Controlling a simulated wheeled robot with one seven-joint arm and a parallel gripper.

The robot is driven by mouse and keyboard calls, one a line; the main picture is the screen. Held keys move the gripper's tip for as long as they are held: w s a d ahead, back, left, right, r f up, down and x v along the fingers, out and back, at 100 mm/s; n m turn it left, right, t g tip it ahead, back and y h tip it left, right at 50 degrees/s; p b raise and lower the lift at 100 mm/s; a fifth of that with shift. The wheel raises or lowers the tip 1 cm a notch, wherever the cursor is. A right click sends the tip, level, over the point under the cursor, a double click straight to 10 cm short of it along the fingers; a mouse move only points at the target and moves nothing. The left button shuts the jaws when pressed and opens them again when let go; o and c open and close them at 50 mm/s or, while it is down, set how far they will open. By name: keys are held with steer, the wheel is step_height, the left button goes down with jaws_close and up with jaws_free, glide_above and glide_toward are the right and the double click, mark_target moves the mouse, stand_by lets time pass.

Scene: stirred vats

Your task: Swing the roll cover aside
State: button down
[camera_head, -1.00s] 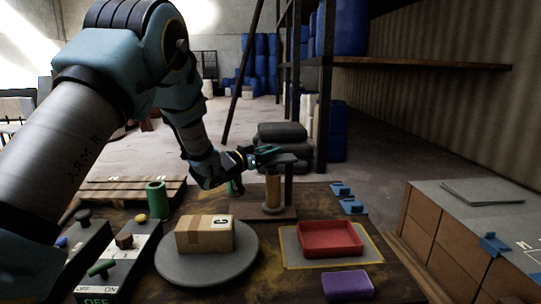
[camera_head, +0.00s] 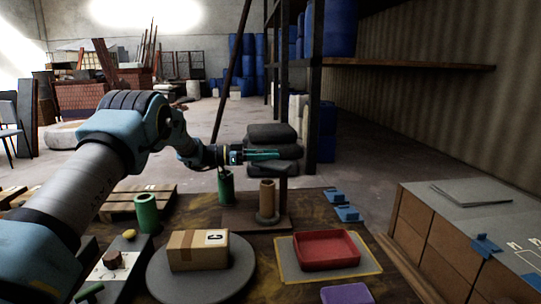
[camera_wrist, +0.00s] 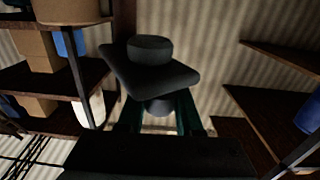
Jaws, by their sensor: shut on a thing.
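The brown upright roll (camera_head: 267,197) stands on a flat base (camera_head: 240,222) at the back of the table, beside a thin dark post (camera_head: 283,190). Its upper end shows clear of the cover. The dark roll cover (camera_head: 291,168) shows at the post's top, right of and above the roll; it blends with the dark stack behind. My gripper (camera_head: 268,155) points right above the roll, shut on the cover. In the wrist view my fingers (camera_wrist: 160,112) flank a small dark rounded part; I cannot tell whether the slab beyond is cover or stack.
A carton (camera_head: 195,252) sits on a round grey turntable (camera_head: 170,288). A red tray (camera_head: 325,251) lies on a yellow-edged mat (camera_head: 292,272). A dark stack (camera_head: 270,132) stands behind my gripper.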

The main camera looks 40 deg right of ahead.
steer(key=shift+d+m+g+y, duration=0.2)
steer(key=shift+m+g+y, duration=0.1)
steer(key=shift+g, duration=0.1)
steer(key=c, duration=0.6)
jaws_free()
steer(key=shift+o, duration=0.2)
steer(key=b+v, duration=0.1)
steer(key=v, duration=0.9)
steer(key=shift+w+a+b, duration=0.25)
steer(key=shift+b, duration=0.15)
